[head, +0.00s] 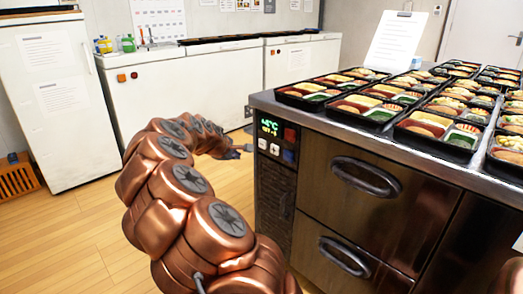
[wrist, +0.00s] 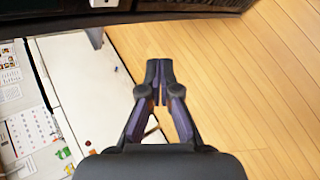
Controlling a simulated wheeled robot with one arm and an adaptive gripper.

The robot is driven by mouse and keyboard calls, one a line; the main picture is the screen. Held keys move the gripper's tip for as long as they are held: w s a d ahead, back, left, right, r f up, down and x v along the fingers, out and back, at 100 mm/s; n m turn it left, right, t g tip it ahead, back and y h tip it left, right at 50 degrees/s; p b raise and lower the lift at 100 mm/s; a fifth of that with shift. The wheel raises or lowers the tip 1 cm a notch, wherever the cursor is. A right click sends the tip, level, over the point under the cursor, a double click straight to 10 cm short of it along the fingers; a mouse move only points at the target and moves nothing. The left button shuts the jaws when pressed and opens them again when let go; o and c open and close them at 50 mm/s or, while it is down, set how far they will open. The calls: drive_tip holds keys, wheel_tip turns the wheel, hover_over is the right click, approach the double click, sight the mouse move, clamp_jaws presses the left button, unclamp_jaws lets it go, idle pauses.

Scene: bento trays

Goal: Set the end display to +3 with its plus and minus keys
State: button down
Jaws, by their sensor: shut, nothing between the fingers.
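The end display (head: 269,127) is a small dark panel with green text on the near end of the steel counter. Its upper line looks like "+5°C"; the lower line begins with "SET", and its value is too small to read surely. Two pale keys sit below it, a left key (head: 262,143) and a right key (head: 275,149); their signs are not legible. My gripper (head: 247,148) is just left of the panel, apart from the keys as far as I can tell. In the wrist view my gripper (wrist: 159,72) is shut and empty, fingertips together.
A red switch (head: 290,135) and a blue one (head: 288,156) are right of the keys. Bento trays (head: 436,132) cover the steel counter (head: 262,99), which has drawer handles (head: 366,178). White cabinets (head: 190,88) stand behind.

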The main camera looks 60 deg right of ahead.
drive_tip(key=p, duration=0.2)
approach(260, 147)
wheel_tip(260, 147, down, 4)
drive_tip(key=w+d, duration=0.2)
drive_tip(key=shift+s+d+f, duration=0.2)
drive_tip(key=shift+s+d, duration=0.3)
drive_tip(key=shift+d, duration=0.2)
drive_tip(key=shift+s+d+p, duration=0.25)
drive_tip(key=shift+d+p, duration=0.55)
drive_tip(key=shift+p, duration=0.1)
idle(2.1)
drive_tip(key=shift+a, duration=0.1)
drive_tip(key=shift+w+a, duration=0.25)
drive_tip(key=shift+a, duration=0.5)
drive_tip(key=shift+w+a+p, duration=0.1)
drive_tip(key=shift+w+a, duration=0.15)
drive_tip(key=shift+a, duration=0.55)
drive_tip(key=shift+w+a+p, duration=0.15)
drive_tip(key=shift+w+a, duration=0.05)
drive_tip(key=shift+a, duration=0.6)
drive_tip(key=shift+w+a+p, duration=0.1)
drive_tip(key=shift+w+a, duration=0.15)
drive_tip(key=shift+a, duration=0.55)
